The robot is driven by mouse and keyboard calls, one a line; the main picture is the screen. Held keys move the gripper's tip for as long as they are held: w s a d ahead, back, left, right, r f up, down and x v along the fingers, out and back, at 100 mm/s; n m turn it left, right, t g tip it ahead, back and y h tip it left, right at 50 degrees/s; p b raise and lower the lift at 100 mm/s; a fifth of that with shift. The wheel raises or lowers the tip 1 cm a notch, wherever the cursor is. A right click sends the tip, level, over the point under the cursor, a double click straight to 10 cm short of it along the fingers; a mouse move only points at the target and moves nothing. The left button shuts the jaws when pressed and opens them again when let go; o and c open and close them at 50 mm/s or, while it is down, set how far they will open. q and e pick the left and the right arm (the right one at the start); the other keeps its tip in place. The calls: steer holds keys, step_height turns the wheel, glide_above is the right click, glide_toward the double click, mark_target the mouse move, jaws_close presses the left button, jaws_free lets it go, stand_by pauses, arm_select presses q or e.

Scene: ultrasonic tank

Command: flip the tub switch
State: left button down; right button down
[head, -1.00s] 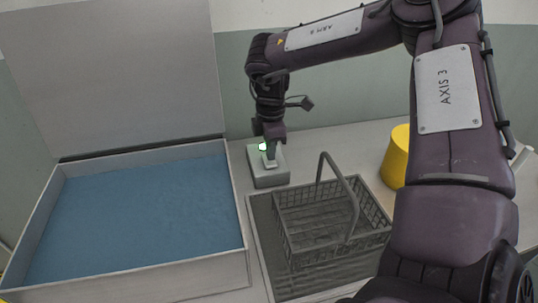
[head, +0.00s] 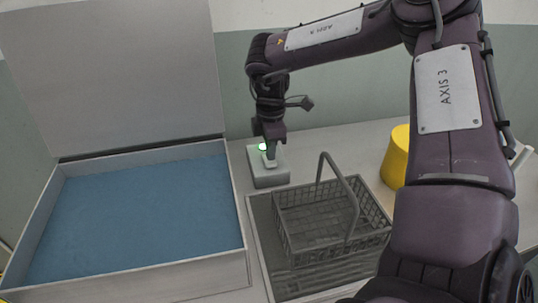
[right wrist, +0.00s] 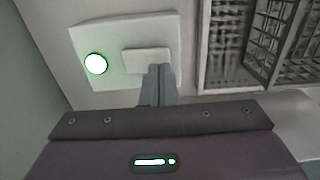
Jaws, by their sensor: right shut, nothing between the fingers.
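The tub switch is a pale box (head: 270,179) on the counter, just right of the tub, with a lit green lamp (head: 263,147) on top. In the right wrist view the box (right wrist: 112,32) shows its bright lamp (right wrist: 96,64) and a pale rocker plate (right wrist: 147,60). My right gripper (head: 270,160) points down over the switch. Its fingers (right wrist: 158,72) are shut and empty, with the tips at the rocker's edge; I cannot tell whether they touch it. The tub (head: 130,278) holds blue liquid, and its lid (head: 110,75) stands open. My left gripper is not in view.
A wire basket (head: 330,240) with a raised handle stands on a grey mat (head: 262,225) right of the tub, close in front of the switch. A yellow container (head: 396,160) stands farther right, partly behind my right arm. Bare counter (head: 330,140) lies behind the basket.

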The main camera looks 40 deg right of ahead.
mark_target(276, 162)
stand_by(0.3)
steer(key=shift+f+b, duration=0.55)
steer(key=shift+f, duration=0.05)
steer(key=shift+s+d+f+b, duration=0.15)
steer(key=shift+d+f+b, duration=0.1)
steer(key=shift+f+b, duration=0.1)
steer(key=shift+s+d+f+b, duration=0.2)
steer(key=shift+d+f+b, duration=0.2)
steer(key=shift+f, duration=0.2)
steer(key=shift+a+r, duration=0.1)
steer(key=shift+r, duration=0.3)
steer(key=r+p, duration=0.1)
steer(key=a+r, duration=0.1)
steer(key=w+r+p, duration=0.1)
steer(key=r, duration=0.1)
steer(key=shift+a+p, duration=0.15)
steer(key=shift+p, duration=0.2)
step_height(276, 162, up, 2)
steer(key=shift+s+r+p, duration=0.1)
steer(key=shift+s+p, duration=0.05)
steer(key=shift+p, duration=0.6)
steer(key=shift+r, duration=0.45)
